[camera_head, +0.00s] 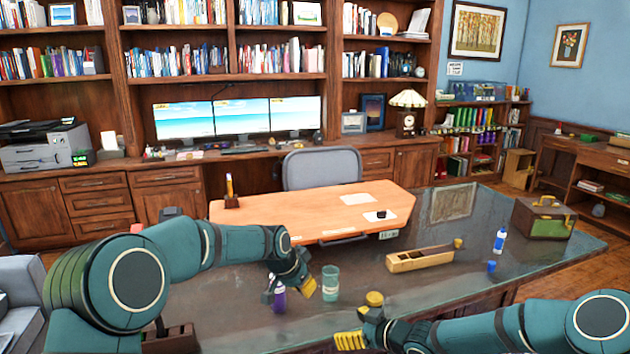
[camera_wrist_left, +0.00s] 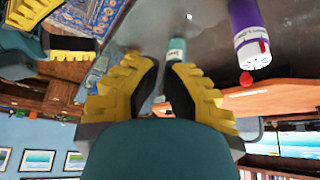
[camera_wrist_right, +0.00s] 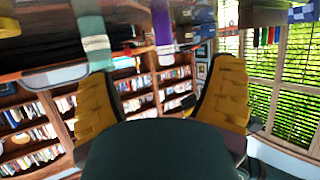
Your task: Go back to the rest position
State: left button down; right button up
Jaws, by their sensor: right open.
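My left gripper (camera_head: 306,289) is over the dark desk top, in front of the teal cup (camera_head: 330,284) and near the purple bottle (camera_head: 279,299). In the left wrist view my left gripper (camera_wrist_left: 165,65) has its yellow fingers close together with a narrow gap. Whether they are fully shut is unclear, and I see nothing held. In the right wrist view my right gripper (camera_wrist_right: 160,90) has widely parted, empty fingers.
An orange wooden desktop (camera_head: 290,218) and a grey chair (camera_head: 322,168) are behind.

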pick_arm(q)
jog(key=s+a+f+n+g, duration=0.1)
jog(key=s+a+f+n, duration=0.25)
jog(key=s+f, duration=1.15)
pick_arm(e)
jog(key=s+a+f+m+g+h, duration=0.25)
jog(key=s+f+m, duration=0.35)
jog(key=s+f, duration=0.45)
pick_arm(q)
jog(key=s+a+f+n, duration=0.1)
jog(key=s+f+n, duration=0.1)
jog(key=s, duration=0.4)
jog(key=s+a+f+n+g, duration=0.1)
jog(key=s+f+n, duration=0.1)
jog(key=s+f, duration=0.2)
jog(key=s+a+f+n, duration=0.1)
jog(key=s+f+n, duration=0.1)
jog(key=s, duration=0.7)
jog(key=shift+s+a+f, duration=0.15)
jog(key=shift+s+f, duration=0.15)
jog(key=shift+f, duration=0.45)
pick_arm(e)
jog(key=s+d+f+m+g+h, duration=0.2)
jog(key=s, duration=0.7)
jog(key=s+d+f+m+g+h, duration=0.2)
jog(key=s+m, duration=0.1)
jog(key=s, duration=0.7)
jog(key=shift+s+f+m, duration=0.3)
jog(key=shift+f, duration=0.1)
